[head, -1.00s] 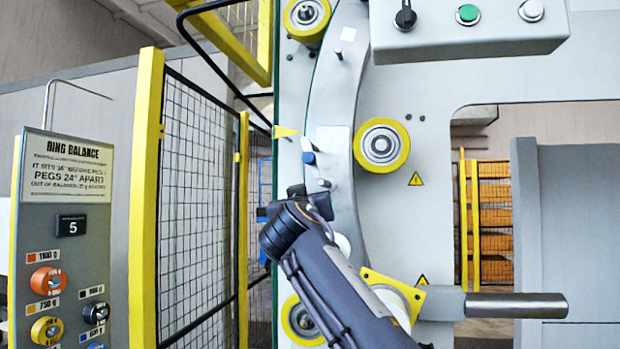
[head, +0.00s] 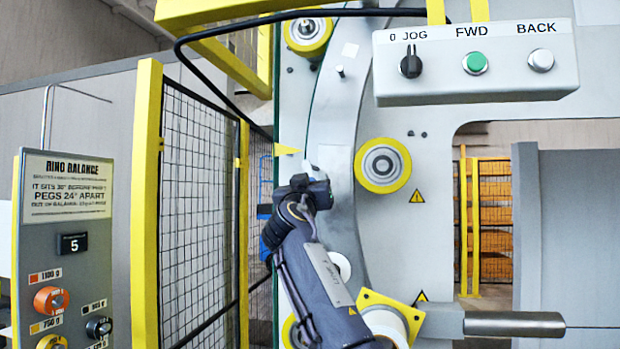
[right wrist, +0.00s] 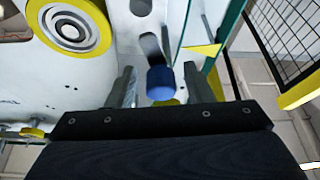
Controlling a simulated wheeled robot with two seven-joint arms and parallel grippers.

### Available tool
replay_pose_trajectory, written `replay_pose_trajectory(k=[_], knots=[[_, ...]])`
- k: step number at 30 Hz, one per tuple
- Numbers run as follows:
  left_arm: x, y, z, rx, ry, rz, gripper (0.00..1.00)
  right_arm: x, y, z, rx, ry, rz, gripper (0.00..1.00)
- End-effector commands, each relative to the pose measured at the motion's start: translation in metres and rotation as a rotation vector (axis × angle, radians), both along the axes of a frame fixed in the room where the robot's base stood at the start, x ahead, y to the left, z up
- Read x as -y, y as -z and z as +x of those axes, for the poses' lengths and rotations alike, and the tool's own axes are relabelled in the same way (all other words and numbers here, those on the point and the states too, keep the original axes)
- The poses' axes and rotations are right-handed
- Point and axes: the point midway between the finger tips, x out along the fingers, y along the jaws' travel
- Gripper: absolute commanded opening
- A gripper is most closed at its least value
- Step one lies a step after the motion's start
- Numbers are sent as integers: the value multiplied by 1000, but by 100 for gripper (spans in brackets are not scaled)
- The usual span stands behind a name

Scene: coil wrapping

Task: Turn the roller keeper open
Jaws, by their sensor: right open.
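The roller keeper shows in the right wrist view as a short grey lever with a blue knob (right wrist: 160,82) at its end. My right gripper (right wrist: 160,72) is open, one finger on each side of the knob. I see gaps between knob and fingers, so it does not look gripped. In the head view my right gripper (head: 313,190) is in front of the curved grey ring (head: 338,120) and hides the knob. A yellow-rimmed roller (head: 382,165) sits right of the ring. My left gripper is not in view.
A control box (head: 475,65) with a knob and two buttons hangs at top right. A steel bar (head: 515,324) sticks out at lower right. A mesh fence (head: 200,200) and the ring balance panel (head: 65,230) stand at left. A yellow pointer (head: 286,150) is near the gripper.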

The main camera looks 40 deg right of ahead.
Motion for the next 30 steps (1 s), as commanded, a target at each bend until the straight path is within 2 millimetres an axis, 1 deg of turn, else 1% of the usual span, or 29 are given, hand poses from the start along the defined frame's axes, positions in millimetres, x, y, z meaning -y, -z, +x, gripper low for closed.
replay_pose_trajectory(k=[5, 15, 16, 23, 30], knots=[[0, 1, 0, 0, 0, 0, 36, 0, 1, 0, 0, 0, 0, 47], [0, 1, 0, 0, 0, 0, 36, 0, 1, 0, 0, 0, 0, 2], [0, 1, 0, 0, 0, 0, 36, 0, 1, 0, 0, 0, 0, 0], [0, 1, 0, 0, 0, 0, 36, 0, 0, -1, -2, 0, -2, 0], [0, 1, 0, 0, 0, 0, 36, 2, -1, -4, -57, 1, -46, 0]])
